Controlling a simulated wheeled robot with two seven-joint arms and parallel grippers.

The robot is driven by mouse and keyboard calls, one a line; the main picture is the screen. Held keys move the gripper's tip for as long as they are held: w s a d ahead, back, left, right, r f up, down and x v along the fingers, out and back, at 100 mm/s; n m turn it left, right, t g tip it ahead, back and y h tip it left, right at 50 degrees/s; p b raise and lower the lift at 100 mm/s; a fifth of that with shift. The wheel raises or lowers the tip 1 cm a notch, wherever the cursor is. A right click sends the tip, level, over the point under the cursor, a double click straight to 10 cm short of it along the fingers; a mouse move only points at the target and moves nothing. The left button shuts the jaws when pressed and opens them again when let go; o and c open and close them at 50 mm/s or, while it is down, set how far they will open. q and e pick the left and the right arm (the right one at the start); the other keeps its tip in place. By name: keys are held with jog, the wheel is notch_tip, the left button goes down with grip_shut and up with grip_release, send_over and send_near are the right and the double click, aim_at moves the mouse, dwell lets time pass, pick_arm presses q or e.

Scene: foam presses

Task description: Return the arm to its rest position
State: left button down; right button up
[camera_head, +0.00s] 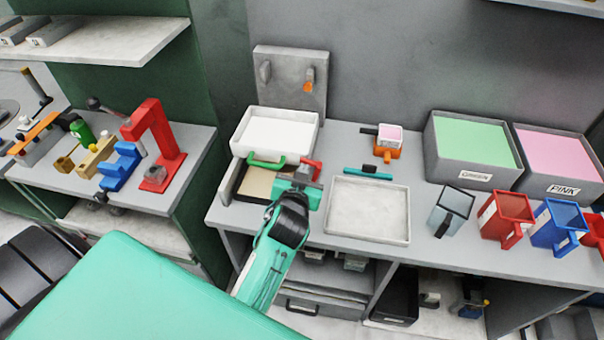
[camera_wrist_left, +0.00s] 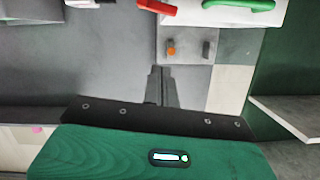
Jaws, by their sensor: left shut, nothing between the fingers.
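My left arm is teal and black and reaches in over the front edge of the bench. Its gripper (camera_head: 300,184) is above the bench, between the white foam tray (camera_head: 243,149) and the empty pale tray (camera_head: 368,228). In the left wrist view the two dark fingers (camera_wrist_left: 161,86) are together with nothing between them. The foam tray's green handle (camera_head: 266,161) and a red handle (camera_head: 313,169) are just beyond the gripper in the head view. Both handles also show at the top of the left wrist view. My right gripper is in neither view.
Green (camera_head: 476,147) and pink (camera_head: 556,154) foam bins stand at the right. Several red and blue cups (camera_head: 507,217) line the right front. A grey panel (camera_head: 291,78) with an orange knob stands behind. A red press (camera_head: 152,141) is on the left bench.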

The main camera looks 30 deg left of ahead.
pick_arm(q)
jog(key=s+d+f+m+g+h, duration=0.1)
jog(key=s+f+g+h, duration=0.2)
jog(key=s, duration=0.6)
jog(key=s+f+m+g, duration=0.1)
jog(key=s+f+g, duration=0.25)
jog(key=s, duration=0.65)
jog(key=s+d+f+m+g+h, duration=0.1)
jog(key=s+f+g+h, duration=0.15)
jog(key=s+g, duration=0.45)
jog(key=s+f+t+b, duration=0.1)
jog(key=s+f+b, duration=0.15)
jog(key=f, duration=3.25)
jog(key=s+a+f+m+g+y, duration=0.1)
jog(key=s+a+f, duration=0.2)
jog(key=s+f, duration=1.6)
jog(key=shift+s+f+b, duration=0.15)
jog(key=shift+f+b, duration=0.2)
jog(key=shift+f, duration=0.05)
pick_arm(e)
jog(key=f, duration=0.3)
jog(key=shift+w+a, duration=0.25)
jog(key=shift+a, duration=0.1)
